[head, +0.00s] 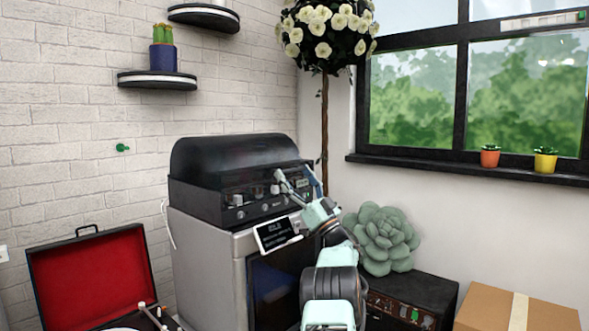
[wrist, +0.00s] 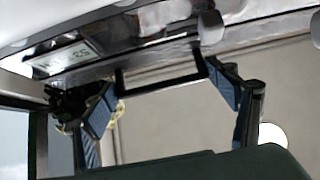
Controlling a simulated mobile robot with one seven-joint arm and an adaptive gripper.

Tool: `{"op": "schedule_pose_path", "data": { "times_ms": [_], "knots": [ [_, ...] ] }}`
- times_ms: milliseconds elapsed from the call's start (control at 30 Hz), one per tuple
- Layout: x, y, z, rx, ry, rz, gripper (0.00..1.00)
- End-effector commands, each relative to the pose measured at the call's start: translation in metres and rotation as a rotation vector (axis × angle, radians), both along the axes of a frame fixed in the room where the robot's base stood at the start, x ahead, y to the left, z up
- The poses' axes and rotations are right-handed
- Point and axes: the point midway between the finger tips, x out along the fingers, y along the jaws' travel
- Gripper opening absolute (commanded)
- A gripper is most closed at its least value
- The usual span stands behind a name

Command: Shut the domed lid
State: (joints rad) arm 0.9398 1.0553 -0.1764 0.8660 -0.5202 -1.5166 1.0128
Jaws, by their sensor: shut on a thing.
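The domed lid (head: 235,158) is dark, smoky and see-through. It sits over the black unit with knobs (head: 250,205) in the head view and looks down or nearly down; I cannot tell whether a small gap is left. My gripper (head: 298,172) is at the right front edge of the lid. In the wrist view, the blue-padded fingers of my gripper (wrist: 165,80) stand apart on either side of a black bar (wrist: 160,78), which seems to be the lid's handle. The bar's join to the lid is not clear.
The unit stands on a grey cabinet (head: 205,255). An open red-lined case (head: 90,275) is at the left. A pale green succulent (head: 380,238) on a black box and a cardboard box (head: 515,310) are at the right. A flowering tree (head: 325,120) stands behind.

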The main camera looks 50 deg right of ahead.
Motion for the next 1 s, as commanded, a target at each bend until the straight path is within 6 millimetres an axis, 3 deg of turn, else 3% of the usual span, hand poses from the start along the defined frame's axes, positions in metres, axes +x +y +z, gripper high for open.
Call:
{"op": "schedule_pose_path", "data": {
  "times_ms": [300, 700, 733, 867, 1000],
  "knots": [
    [0.009, -0.004, -0.016, 0.003, 0.009, 0.004, 0.36],
    [0.009, -0.005, -0.018, 0.002, 0.009, 0.005, 0.36],
    [0.008, -0.005, -0.018, 0.002, 0.009, 0.005, 0.82],
    [0.008, -0.005, -0.016, 0.001, 0.007, 0.004, 0.96],
    [0.007, -0.005, -0.013, 0.001, 0.004, 0.002, 0.97]
  ]
}}
